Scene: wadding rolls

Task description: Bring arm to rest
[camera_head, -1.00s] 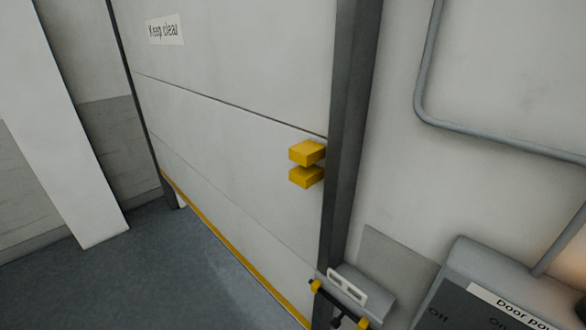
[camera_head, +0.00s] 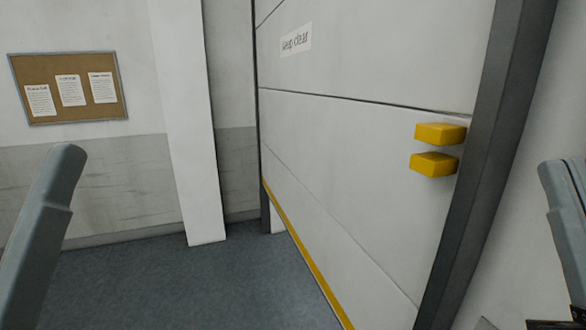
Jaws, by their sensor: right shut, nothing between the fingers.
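My right arm stands at the right edge, a grey link with dark edging. A dark part of my right gripper (camera_head: 548,323) shows at the bottom right corner, cut off by the frame. It is shut and holds nothing. My left arm's grey link rises at the left edge, and my left gripper is out of the picture. Neither arm touches the door in this view.
A large pale panelled door (camera_head: 372,150) with a "Keep clear" sign (camera_head: 296,39) and two yellow blocks (camera_head: 439,133) stands ahead. A dark post (camera_head: 487,165) borders it. A noticeboard (camera_head: 67,82) hangs at left. Blue-grey floor (camera_head: 180,285) is clear.

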